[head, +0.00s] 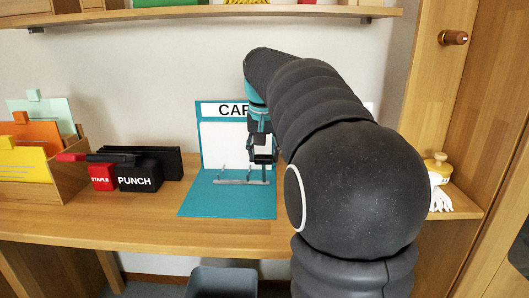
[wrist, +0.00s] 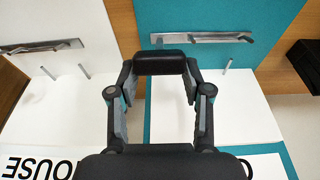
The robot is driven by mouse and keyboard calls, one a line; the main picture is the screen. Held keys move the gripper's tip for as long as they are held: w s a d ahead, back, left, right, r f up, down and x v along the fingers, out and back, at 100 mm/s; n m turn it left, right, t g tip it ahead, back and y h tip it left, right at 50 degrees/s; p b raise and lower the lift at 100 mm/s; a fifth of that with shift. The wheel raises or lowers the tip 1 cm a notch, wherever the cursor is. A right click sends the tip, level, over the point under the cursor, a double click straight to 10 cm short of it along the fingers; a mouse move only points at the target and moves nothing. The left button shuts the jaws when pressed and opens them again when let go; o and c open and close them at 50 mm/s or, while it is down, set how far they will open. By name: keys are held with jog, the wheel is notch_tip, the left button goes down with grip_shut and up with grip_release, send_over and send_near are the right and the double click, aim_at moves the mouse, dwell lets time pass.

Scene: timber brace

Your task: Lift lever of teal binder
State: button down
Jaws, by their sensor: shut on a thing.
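The teal binder (head: 200,200) lies open on the desk, its labelled cover (head: 223,145) upright behind; letters beginning "CA" show. Its metal lever mechanism (head: 238,182) sits on the flat teal side. In the wrist view, the mechanism (wrist: 215,38) runs across the teal binder (wrist: 220,15). My gripper (head: 262,159) is over the mechanism's right end.
A white binder (wrist: 95,20) with similar metalwork and "HOUSE" lettering lies beside it. A red stapler (head: 102,176), black punch (head: 139,177) and file box (head: 67,185) stand left. A brush (head: 438,180) stands right. A shelf (head: 190,14) hangs above. My arm hides much of the desk.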

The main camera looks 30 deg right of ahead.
jog(key=shift+w+r, duration=0.2)
jog(key=shift+c, duration=2.4)
grip_release()
jog(key=shift+f, duration=0.1)
jog(key=v, duration=1.2)
jog(key=shift+s, duration=0.15)
